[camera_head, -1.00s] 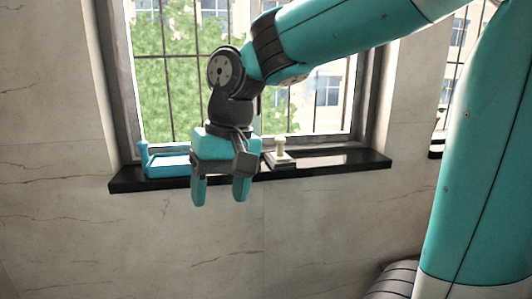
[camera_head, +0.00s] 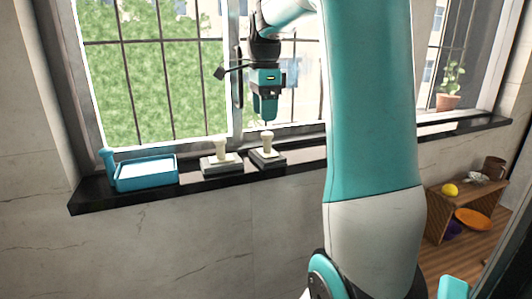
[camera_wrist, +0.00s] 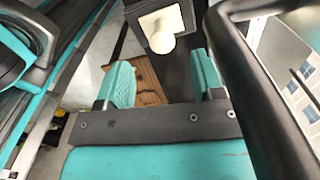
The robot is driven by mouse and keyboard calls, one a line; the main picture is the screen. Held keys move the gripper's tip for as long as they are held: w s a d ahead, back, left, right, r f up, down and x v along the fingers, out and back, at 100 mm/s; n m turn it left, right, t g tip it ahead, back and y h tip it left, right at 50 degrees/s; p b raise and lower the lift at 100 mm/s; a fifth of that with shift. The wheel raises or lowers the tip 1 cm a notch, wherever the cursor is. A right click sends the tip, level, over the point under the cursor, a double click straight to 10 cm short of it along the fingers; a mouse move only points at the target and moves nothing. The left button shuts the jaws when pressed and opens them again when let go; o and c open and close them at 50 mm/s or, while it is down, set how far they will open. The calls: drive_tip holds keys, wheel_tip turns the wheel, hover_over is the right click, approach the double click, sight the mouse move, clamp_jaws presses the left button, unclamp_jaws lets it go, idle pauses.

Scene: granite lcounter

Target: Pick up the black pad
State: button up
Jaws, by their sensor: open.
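I cannot tell for sure which one is the black pad. My gripper (camera_head: 265,118) points down in front of the window, above the right pad and apart from it. In the wrist view, my gripper (camera_wrist: 162,85) is open and empty, and one dark pad (camera_wrist: 143,36) with its cream knob shows beyond the fingertips.
A blue tray (camera_head: 147,172) with a blue knob stands at the left of the black sill (camera_head: 95,194). The sill is bare right of the pads. Window bars stand behind. At the right are a potted plant (camera_head: 448,97) and a low wooden shelf (camera_head: 437,200) holding several objects.

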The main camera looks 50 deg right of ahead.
sight(267, 133)
wheel_tip(267, 133, down, 3)
drive_tip(key=shift+f, duration=0.15)
drive_tip(key=shift+s+d+f+p, duration=0.15)
drive_tip(key=shift+f+p, duration=0.45)
drive_tip(key=shift+f, duration=0.75)
drive_tip(key=shift+d+f+p, duration=0.1)
drive_tip(key=shift+f+p, duration=0.45)
drive_tip(key=shift+f, duration=0.8)
drive_tip(key=c, duration=1.1)
drive_tip(key=shift+r+b, duration=0.15)
drive_tip(key=shift+b, duration=0.15)
